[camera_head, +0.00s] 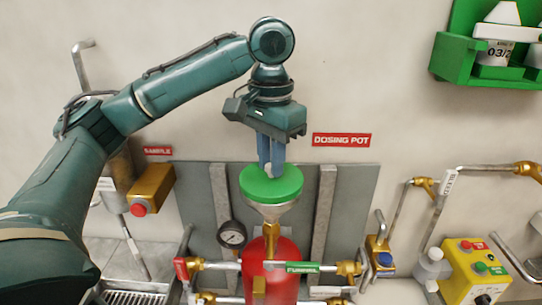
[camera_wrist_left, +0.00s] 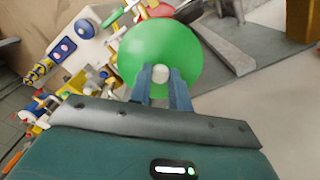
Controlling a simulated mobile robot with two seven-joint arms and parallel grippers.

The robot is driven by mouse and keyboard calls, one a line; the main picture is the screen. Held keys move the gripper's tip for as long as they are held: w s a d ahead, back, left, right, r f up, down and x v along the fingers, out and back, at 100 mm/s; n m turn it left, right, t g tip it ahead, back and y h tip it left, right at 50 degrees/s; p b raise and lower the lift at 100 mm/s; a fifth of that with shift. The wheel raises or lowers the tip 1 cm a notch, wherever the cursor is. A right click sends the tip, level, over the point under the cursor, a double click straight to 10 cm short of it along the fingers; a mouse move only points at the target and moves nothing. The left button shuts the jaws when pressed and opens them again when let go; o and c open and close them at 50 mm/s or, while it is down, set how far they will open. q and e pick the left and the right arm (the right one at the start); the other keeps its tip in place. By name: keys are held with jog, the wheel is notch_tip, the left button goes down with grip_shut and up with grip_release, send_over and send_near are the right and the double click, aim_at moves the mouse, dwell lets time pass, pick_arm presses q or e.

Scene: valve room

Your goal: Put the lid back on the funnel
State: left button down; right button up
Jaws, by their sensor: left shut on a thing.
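The lid (camera_head: 285,187) is a round green disc with a small pale knob. It sits level at the mouth of the metal funnel (camera_head: 268,212), above the red dosing pot (camera_head: 283,255). I cannot tell whether it rests fully on the rim. My left gripper (camera_head: 269,172) points straight down and is shut on the lid's knob. In the left wrist view the green lid (camera_wrist_left: 150,45) spreads out beyond the fingertips (camera_wrist_left: 161,74), with the pale knob between them. The lid hides the funnel's opening. My right gripper is in neither view.
A pressure gauge (camera_head: 232,234) and brass valves (camera_head: 348,268) flank the pot. A yellow button box (camera_head: 462,275) and a white bottle (camera_head: 432,265) stand at the right. A green wall holder (camera_head: 460,58) is at the upper right.

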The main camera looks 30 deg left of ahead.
pick_arm(q)
jog(key=shift+f, duration=0.15)
dwell(0.4)
jog(key=c, duration=1.2)
grip_release()
jog(key=shift+o, duration=0.5)
jog(key=o, duration=0.4)
jog(key=shift+r, duration=3.55)
